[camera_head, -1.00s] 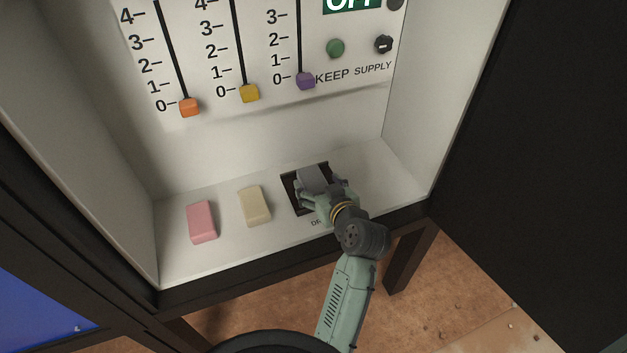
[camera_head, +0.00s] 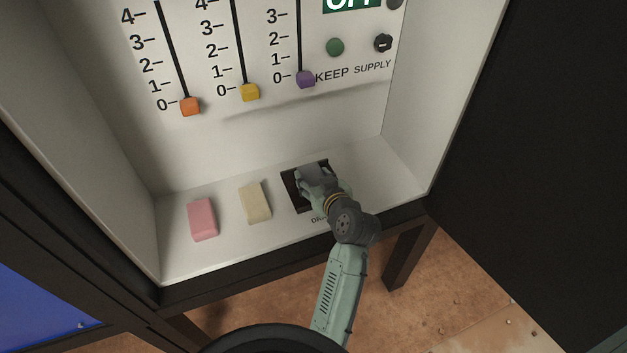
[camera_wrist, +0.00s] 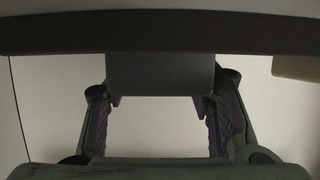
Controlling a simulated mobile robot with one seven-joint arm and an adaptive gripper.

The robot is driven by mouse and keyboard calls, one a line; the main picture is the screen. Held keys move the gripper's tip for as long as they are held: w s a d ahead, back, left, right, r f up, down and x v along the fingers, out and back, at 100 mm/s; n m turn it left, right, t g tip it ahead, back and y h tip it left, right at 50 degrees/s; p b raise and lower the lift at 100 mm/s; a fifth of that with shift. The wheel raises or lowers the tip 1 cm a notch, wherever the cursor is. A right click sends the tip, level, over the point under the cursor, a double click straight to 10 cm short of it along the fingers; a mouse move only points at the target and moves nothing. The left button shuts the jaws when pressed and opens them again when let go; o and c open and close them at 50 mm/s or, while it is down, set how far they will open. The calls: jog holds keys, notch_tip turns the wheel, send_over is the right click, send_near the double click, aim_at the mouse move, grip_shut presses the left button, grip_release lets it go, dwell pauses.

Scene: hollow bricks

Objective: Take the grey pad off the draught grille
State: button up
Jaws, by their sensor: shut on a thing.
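The grey pad (camera_head: 313,171) is at the dark square draught grille (camera_head: 290,191) on the white shelf. My gripper (camera_head: 314,179) reaches in from the front and is shut on the pad. In the wrist view the pad (camera_wrist: 160,75) sits between the two fingertips. Part of the grille's dark frame shows around the pad and fingers. My gripper and wrist hide the rest, and part of the label below it. I cannot tell whether the pad touches the grille or is just above it.
A cream block (camera_head: 255,202) and a pink block (camera_head: 202,219) lie on the shelf to the left. Sliders with orange (camera_head: 190,106), yellow (camera_head: 250,92) and purple (camera_head: 305,79) knobs are on the back panel. Side walls bound the recess. The shelf right of the grille is clear.

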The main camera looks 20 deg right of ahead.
jog(key=shift+c, duration=1.4)
jog(key=shift+r, duration=0.15)
